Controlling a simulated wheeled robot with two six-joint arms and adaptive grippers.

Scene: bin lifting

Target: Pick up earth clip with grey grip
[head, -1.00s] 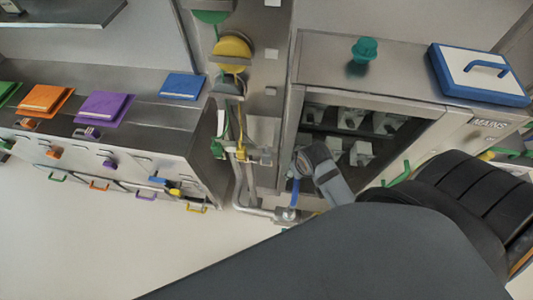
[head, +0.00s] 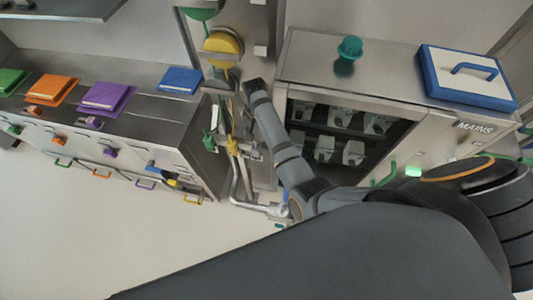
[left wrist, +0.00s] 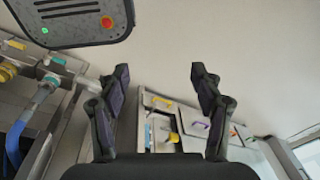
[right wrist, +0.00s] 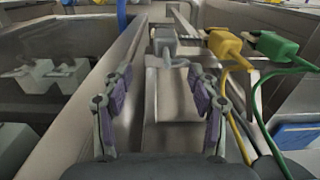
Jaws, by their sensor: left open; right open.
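The earth clip with the grey grip (right wrist: 165,42) shows in the right wrist view, straight ahead of my open right gripper (right wrist: 161,76). It hangs against a metal upright, apart from my fingertips. A yellow-gripped clip (right wrist: 222,44) and a green-gripped clip (right wrist: 273,45) hang to its right, with cables in the same colours. In the head view my right gripper (head: 254,88) is at the metal column, and the grey clip cannot be made out there. My left gripper (left wrist: 160,72) is open and empty in the left wrist view. It is not in the head view.
An open cabinet (head: 402,113) with several grey blocks stands right of the column. A blue-edged lid (head: 465,97) and a teal knob (head: 349,47) are on top. A drawer bench (head: 120,150) with coloured plates stands left. Pipes (head: 250,207) run below the column. The floor is clear.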

